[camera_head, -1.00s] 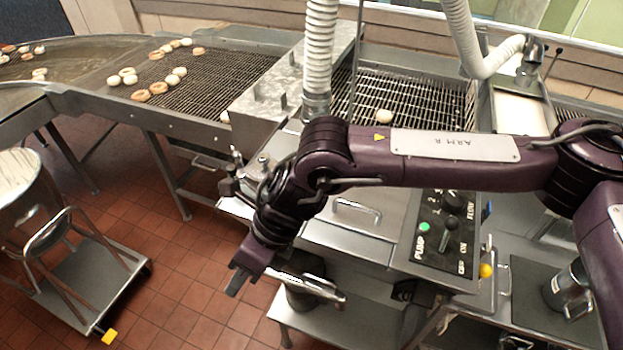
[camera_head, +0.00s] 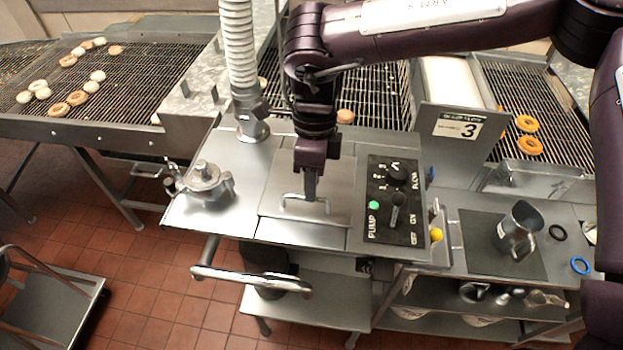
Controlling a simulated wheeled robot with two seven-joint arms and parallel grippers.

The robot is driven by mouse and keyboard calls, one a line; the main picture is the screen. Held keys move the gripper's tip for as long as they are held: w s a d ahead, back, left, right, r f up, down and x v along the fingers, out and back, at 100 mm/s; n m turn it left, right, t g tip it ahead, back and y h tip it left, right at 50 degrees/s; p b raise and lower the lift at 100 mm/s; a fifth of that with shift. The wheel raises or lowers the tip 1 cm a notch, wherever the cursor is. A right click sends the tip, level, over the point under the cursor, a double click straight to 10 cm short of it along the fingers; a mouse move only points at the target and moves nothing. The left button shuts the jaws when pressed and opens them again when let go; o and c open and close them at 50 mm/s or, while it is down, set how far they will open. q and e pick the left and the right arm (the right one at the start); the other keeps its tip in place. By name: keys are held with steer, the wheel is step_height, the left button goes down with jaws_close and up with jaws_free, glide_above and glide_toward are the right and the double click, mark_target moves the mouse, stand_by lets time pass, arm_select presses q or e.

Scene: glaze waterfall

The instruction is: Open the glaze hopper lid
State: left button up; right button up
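The glaze hopper lid (camera_head: 335,180) is a flat steel panel on top of the machine, and it lies closed. Its bar handle (camera_head: 290,203) stands near the lid's front edge. My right gripper (camera_head: 311,196) points down at the handle, with its fingertips at the handle bar. The fingers look close together, but I cannot tell whether they grip the bar. The control panel (camera_head: 394,205), with a green light and black knobs, is right of the lid. My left gripper is not in view.
A ribbed hose (camera_head: 240,50) rises behind the lid. A round capped fitting (camera_head: 204,182) sits to the left. A front rail (camera_head: 250,283) juts out. A sign marked 3 (camera_head: 455,128) stands at right. A metal pitcher (camera_head: 516,232) stands on the side shelf.

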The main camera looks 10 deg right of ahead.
steer(key=shift+s+a+f, duration=0.1)
steer(key=shift+s+f, duration=0.15)
steer(key=shift+f, duration=0.65)
jaws_close()
